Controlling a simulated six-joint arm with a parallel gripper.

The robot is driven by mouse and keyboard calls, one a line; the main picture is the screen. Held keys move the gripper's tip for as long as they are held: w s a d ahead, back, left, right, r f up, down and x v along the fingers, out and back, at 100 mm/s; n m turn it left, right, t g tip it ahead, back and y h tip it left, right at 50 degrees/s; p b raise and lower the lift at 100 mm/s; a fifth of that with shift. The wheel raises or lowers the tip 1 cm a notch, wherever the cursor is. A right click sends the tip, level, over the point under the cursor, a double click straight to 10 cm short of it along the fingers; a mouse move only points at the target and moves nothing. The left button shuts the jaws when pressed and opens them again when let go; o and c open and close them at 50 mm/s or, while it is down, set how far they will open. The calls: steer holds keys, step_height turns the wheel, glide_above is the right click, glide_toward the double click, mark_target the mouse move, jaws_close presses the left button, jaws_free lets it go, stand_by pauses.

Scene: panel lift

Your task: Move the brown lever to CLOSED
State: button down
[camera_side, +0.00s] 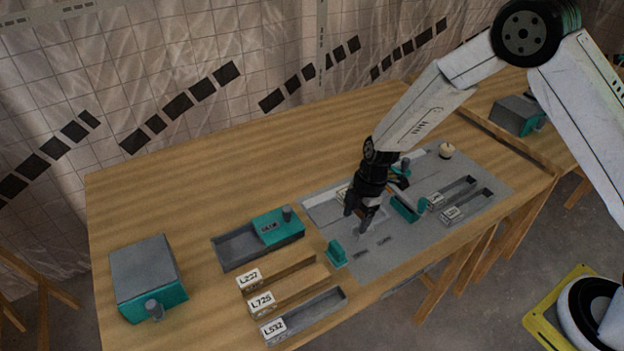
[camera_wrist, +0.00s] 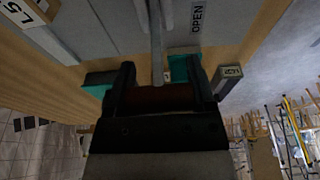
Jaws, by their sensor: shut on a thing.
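The brown lever (camera_wrist: 160,96) shows in the wrist view as a brown bar between the two dark fingers of my gripper (camera_wrist: 160,82). My gripper is shut on it. A grey rod (camera_wrist: 157,40) runs up the picture from there. An OPEN label (camera_wrist: 197,16) is to the right of the rod; no CLOSED label is readable. In the side view my gripper (camera_side: 362,212) is low over the grey panel (camera_side: 400,250), fingers down. The lever is mostly hidden there by my fingers.
Teal blocks (camera_side: 337,253) and (camera_side: 407,209) stand close on either side of my gripper. A tray with a teal lid (camera_side: 277,226), labelled L227, L725 and L532 bars, and a grey-teal box (camera_side: 147,272) lie left. The back-left tabletop is clear.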

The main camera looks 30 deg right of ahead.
steer(key=shift+d+r+y, duration=0.15)
steer(key=shift+d+y, duration=0.4)
steer(key=shift+y, duration=0.35)
steer(key=shift+d+r+y, duration=0.1)
steer(key=shift+d+y, duration=0.45)
steer(key=shift+y, duration=0.35)
steer(key=shift+d+f+y, duration=0.1)
steer(key=shift+d+y, duration=0.4)
steer(key=shift+y, duration=0.4)
steer(key=shift+d+y, duration=0.5)
steer(key=shift+y, duration=0.4)
jaws_free()
steer(key=v, duration=0.8)
